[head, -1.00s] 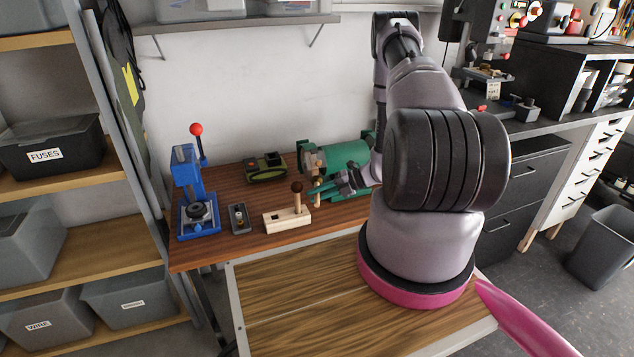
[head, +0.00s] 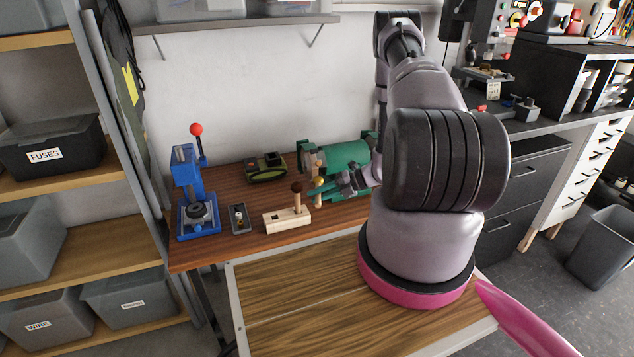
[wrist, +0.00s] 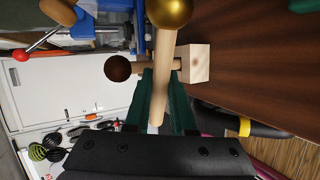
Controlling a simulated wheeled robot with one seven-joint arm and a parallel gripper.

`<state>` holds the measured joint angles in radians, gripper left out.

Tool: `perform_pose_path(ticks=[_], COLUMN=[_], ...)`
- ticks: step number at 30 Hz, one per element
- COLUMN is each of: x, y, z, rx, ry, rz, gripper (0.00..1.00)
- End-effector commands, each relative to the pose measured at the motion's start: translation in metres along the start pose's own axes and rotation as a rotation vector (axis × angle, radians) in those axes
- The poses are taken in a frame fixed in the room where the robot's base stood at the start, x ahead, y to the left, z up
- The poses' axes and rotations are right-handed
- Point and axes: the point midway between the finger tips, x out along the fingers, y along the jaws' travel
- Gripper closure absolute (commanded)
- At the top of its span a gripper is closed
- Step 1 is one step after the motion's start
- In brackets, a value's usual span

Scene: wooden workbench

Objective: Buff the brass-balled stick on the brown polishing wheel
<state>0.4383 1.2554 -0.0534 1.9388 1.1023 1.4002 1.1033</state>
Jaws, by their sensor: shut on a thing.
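My gripper (head: 347,184) is in front of the green polishing machine (head: 342,156), left of my arm. It is shut on a pale wooden stick topped with a shiny brass ball (head: 319,182). In the wrist view the green fingers (wrist: 160,95) pinch the stick's lower part, and the brass ball (wrist: 170,11) is at the top edge, partly cut off. A wooden block (head: 287,219) with an upright brown-balled stick (head: 297,188) stands left of it on the bench. I cannot clearly make out the brown wheel on the machine; my arm hides its right part.
A blue press (head: 188,190) with a red-balled lever stands at the bench's left end. A small grey tray (head: 239,218) lies beside it. A green-and-black device (head: 265,168) sits near the wall. The bench front by the wooden block is clear.

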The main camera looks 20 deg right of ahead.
Motion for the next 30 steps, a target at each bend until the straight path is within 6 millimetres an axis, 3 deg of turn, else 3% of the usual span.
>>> perform_pose_path(ticks=[21, 30], x=[-0.018, -0.021], y=[-0.009, -0.011], z=[-0.058, -0.069], rx=[0.004, 0.003], ry=[0.007, 0.007], rz=[-0.001, -0.001], gripper=[1.00, 1.00])
